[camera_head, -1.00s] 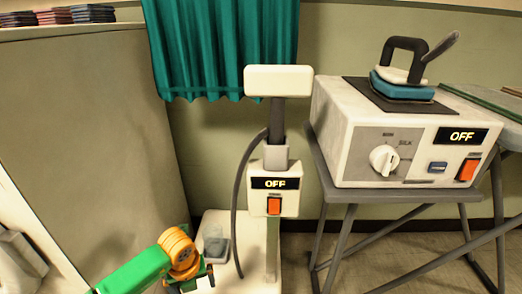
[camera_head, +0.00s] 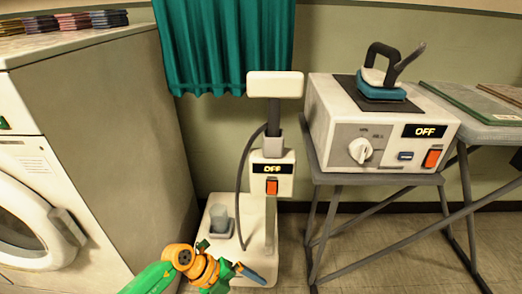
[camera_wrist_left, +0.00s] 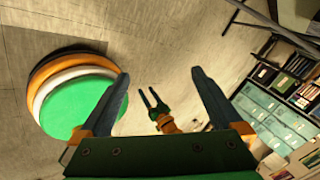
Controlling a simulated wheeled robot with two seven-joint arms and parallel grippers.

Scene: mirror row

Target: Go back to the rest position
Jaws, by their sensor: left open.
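My left gripper (camera_head: 228,264) is low in the head view, its green arm coming in from the bottom left. In the left wrist view its two dark fingers (camera_wrist_left: 158,92) stand wide apart with nothing between them. It is in front of the white stand's base and touches nothing that I can see. My right gripper (camera_wrist_left: 149,97) shows small in the left wrist view, two thin dark fingers apart and empty. It is out of the head view.
A white washer (camera_head: 95,130) stands at left. A steam iron (camera_head: 383,78) sits on a white unit (camera_head: 335,120) on a grey table (camera_head: 385,178). Both displays read OFF. Floor is clear at the lower right.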

